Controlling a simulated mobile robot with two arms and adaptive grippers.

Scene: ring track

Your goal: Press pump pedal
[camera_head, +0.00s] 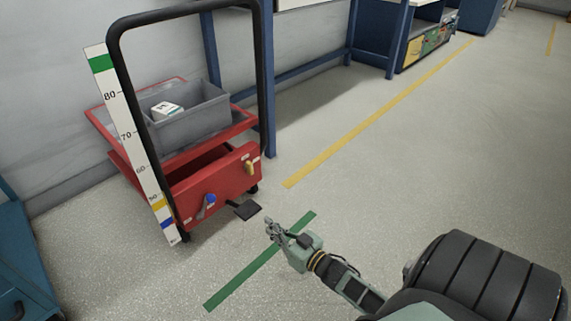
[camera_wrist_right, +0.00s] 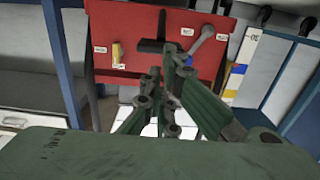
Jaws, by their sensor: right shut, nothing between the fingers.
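The pump pedal (camera_head: 246,209) is a small black plate low at the front of a red cart (camera_head: 225,178), just above the floor. In the right wrist view a dark shape (camera_wrist_right: 158,46) in front of the red panel looks like the pedal, partly covered by my fingers. My right gripper (camera_head: 270,228) is shut and empty. In the head view it appears just below and right of the pedal, with a small gap between them. It also shows in the right wrist view (camera_wrist_right: 163,76). My left gripper is not in view.
The cart carries a grey bin (camera_head: 190,115) with a white box (camera_head: 166,110). A blue-knobbed lever (camera_head: 208,202) and a yellow handle (camera_head: 250,167) are on its front. A height scale (camera_head: 133,145) stands at its left. Green (camera_head: 260,262) and yellow (camera_head: 375,115) floor stripes lie on open floor.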

